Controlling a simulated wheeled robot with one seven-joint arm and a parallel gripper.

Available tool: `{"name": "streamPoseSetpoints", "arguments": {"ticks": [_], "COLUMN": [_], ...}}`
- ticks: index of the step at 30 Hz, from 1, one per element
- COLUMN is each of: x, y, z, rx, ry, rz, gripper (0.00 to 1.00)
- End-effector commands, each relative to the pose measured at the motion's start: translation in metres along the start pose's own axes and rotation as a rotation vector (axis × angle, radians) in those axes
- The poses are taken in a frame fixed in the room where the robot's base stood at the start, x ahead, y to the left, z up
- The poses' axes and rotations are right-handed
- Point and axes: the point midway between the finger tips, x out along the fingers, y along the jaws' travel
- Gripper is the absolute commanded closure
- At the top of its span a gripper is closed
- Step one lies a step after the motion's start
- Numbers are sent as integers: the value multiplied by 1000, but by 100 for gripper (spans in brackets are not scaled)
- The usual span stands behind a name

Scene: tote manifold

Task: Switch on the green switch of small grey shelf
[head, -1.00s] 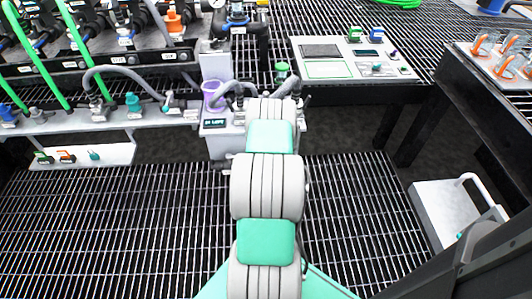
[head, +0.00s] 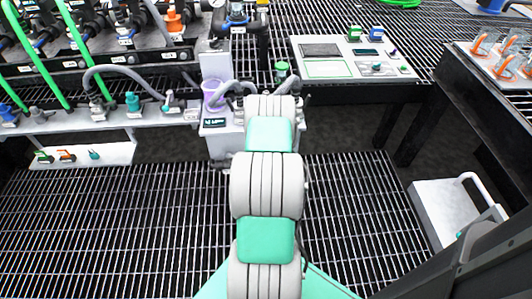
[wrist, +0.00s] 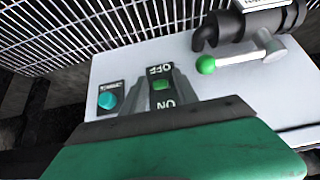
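The green switch (wrist: 161,85) sits on a dark plate marked OFF and ON, on a light grey surface (wrist: 225,82) in the wrist view. My gripper (wrist: 161,100) is right over the plate, its grey fingers apart on either side of the switch. Nothing is held between them. I cannot tell whether a finger touches the switch. In the head view my arm hides my gripper and this switch, in front of a grey unit (head: 221,143).
A teal knob (wrist: 107,100) is left of the switch. A valve lever with a green ball (wrist: 206,65) and dark pipe (wrist: 235,28) are to its right. In the head view, a low shelf (head: 110,154) with small switches is at left and a control panel (head: 335,68) at right.

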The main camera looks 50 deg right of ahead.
Motion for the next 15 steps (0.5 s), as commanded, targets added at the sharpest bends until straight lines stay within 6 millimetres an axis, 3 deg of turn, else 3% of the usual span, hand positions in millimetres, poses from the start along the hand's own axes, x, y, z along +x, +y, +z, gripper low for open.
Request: {"name": "streamPoseSetpoints", "arguments": {"ticks": [9,15], "x": [-3,-40], "y": [0,0], "z": [-1,-4], "rx": [0,0], "ry": [0,1], "rz": [-1,0], "gripper": [60,60]}}
